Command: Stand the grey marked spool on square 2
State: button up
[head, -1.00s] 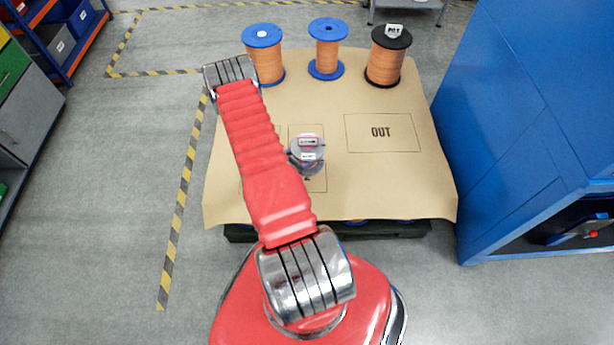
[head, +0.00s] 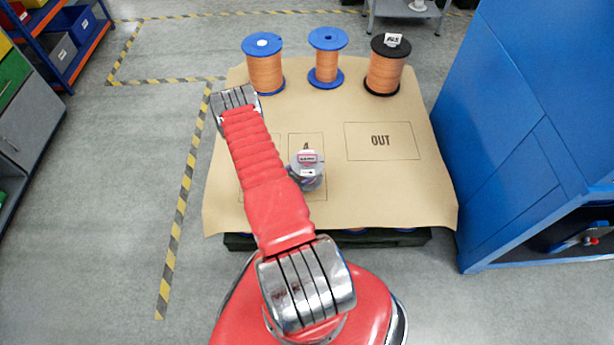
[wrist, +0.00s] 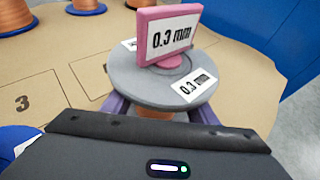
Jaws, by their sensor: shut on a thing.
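The grey marked spool (head: 309,179) has a grey top flange, copper winding below and a pink upright tag. In the wrist view the spool (wrist: 163,82) is upright, with its tag (wrist: 168,35) and flange label reading "0.3 mm". My gripper (wrist: 158,113) is shut on it, its purple fingers at either side under the flange. In the head view the spool shows just right of my arm, over or on the box marked 4 (head: 306,146); whether its base touches the sheet is unclear. A box marked 3 (wrist: 22,103) shows in the wrist view. No number 2 is visible.
Two blue-flanged copper spools (head: 265,72) (head: 326,66) and a black-flanged one (head: 385,72) stand along the sheet's (head: 400,195) far edge. The OUT box (head: 381,141) is empty. A blue cabinet (head: 535,120) stands close at right. A blue rounded edge (wrist: 15,138) shows lower left in the wrist view.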

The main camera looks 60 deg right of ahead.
jog(key=shift+f, duration=0.2)
jog(key=shift+f, duration=2)
jog(key=o, duration=1.6)
jog(key=shift+f, duration=0.15)
jog(key=v, duration=1.2)
jog(key=shift+r, duration=0.25)
